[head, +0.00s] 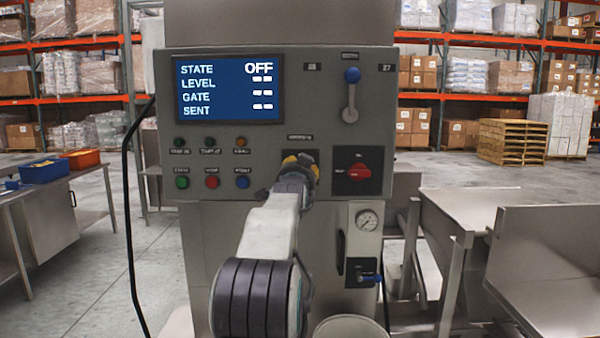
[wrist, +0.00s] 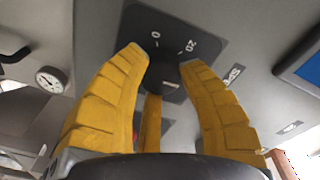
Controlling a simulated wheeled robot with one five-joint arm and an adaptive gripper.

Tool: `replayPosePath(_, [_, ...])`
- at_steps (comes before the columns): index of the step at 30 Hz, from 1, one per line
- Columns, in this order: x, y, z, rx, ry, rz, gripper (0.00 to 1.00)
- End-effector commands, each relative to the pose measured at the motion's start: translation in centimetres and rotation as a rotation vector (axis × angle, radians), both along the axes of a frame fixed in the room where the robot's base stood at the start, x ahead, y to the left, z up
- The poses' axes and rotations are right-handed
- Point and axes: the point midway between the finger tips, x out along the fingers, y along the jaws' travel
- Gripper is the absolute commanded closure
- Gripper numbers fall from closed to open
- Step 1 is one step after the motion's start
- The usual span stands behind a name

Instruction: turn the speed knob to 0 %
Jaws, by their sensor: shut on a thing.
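The speed knob (wrist: 167,76) is a small dark knob on a black dial plate (wrist: 206,38), seen in the wrist view between my fingertips. The marks 0 and 20 show on the plate beyond it. A short pale mark shows near the knob; I cannot tell for sure whether it is the pointer. My gripper (wrist: 166,62) has its yellow fingers on both sides of the knob and is shut on it. In the head view my gripper (head: 300,163) covers the knob, and only part of its plate shows.
The blue screen (head: 228,88) reads STATE OFF, with dashes below. A red rotary switch (head: 359,171) sits close to the right of my gripper, and a blue-knobbed lever (head: 351,95) above it. Several push buttons (head: 211,181) are to the left. A pressure gauge (head: 367,220) is below right.

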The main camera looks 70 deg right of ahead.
Motion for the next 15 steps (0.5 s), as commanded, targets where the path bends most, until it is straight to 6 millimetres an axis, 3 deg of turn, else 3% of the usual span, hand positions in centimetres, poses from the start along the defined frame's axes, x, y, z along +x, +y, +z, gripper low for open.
replayPosePath(15, [0.12, 0.01, -0.19, -0.109, 0.315, -0.005, 0.96])
